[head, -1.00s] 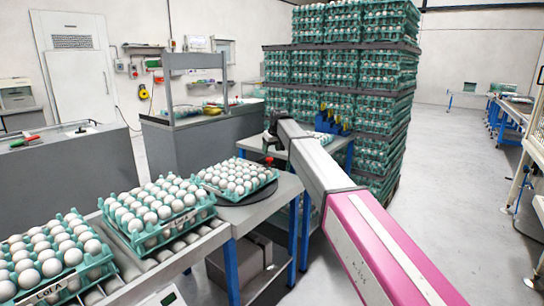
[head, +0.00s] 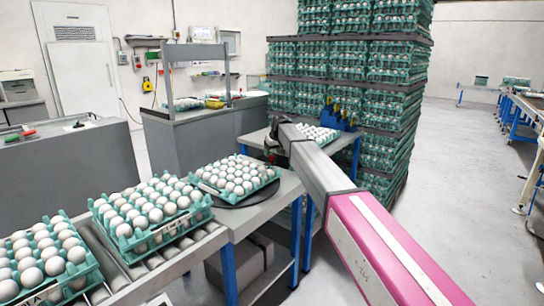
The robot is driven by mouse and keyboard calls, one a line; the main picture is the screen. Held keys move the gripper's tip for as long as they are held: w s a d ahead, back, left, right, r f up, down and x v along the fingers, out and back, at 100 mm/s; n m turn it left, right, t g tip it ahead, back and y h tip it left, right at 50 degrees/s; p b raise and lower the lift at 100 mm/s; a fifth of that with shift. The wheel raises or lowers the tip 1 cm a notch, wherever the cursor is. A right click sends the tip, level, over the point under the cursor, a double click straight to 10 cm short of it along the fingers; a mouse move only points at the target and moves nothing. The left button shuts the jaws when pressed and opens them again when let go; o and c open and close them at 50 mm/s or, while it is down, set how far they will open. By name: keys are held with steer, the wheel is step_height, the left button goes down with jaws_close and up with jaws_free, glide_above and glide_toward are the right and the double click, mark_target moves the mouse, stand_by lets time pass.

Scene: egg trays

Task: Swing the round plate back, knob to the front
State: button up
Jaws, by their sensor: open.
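The round plate (head: 262,196) is a dark disc on the grey table, mostly hidden under a green tray of white eggs (head: 236,178). The tray sits at an angle on it, and a pale label shows on its near-left side. My gripper (head: 271,155) is at the far end of my arm, just beyond the tray at the plate's back right. It is small and dark here; its fingers are hard to make out, but it is open. I cannot make out the plate's knob, nor whether the gripper touches the plate.
Two more egg trays (head: 152,212) stand on the roller conveyor (head: 176,246) at the left. Another tray of eggs (head: 318,134) lies behind my arm, beside blue holders (head: 338,118). A tall stack of egg trays (head: 395,122) rises behind.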

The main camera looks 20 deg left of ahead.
steer(key=shift+x, duration=1.3)
steer(key=shift+c, duration=0.3)
